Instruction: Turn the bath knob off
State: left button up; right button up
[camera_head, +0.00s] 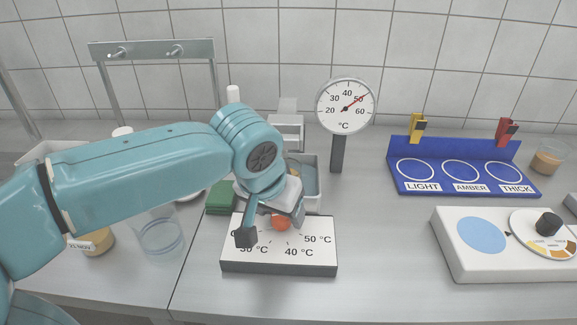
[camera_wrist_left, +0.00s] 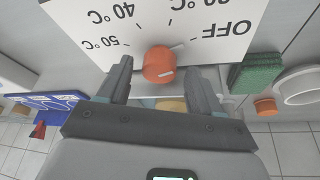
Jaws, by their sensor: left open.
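The bath knob is a small orange knob (camera_head: 281,223) on a white sloped panel (camera_head: 315,235) marked with 30, 40 and 50 °C. The left wrist view shows the knob (camera_wrist_left: 158,64) and the panel (camera_wrist_left: 85,25) upside down, with OFF readable. A pale mark shows on the knob, but I cannot tell which label it points to. My left gripper (camera_head: 272,222) is open above the panel. In the left wrist view its fingers (camera_wrist_left: 166,70) stand apart on either side of the knob, without visible contact. In the head view the gripper partly hides the knob and OFF.
Behind the panel stand a grey bath (camera_head: 312,183) and a dial thermometer (camera_head: 345,107), its needle near 50. A green sponge (camera_head: 221,197) lies to the left. A blue rack (camera_head: 460,168) and a white unit with a black knob (camera_head: 490,270) stand right. Bare counter lies between.

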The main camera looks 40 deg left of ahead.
pick_arm(q)
jog(key=n, duration=0.1)
jog(key=n+y, duration=0.1)
jog(key=n, duration=0.1)
jog(key=shift+w+d+g, duration=0.1)
jog(key=shift+d+g, duration=0.1)
jog(key=shift+g, duration=0.1)
jog(key=n+g+y+p, duration=0.1)
jog(key=n, duration=0.3)
jog(key=p+v, duration=0.4)
jog(key=v, duration=1.2)
jog(key=shift+w+d+n, duration=0.2)
jog(key=shift+d+n, duration=0.15)
jog(key=shift+n, duration=0.05)
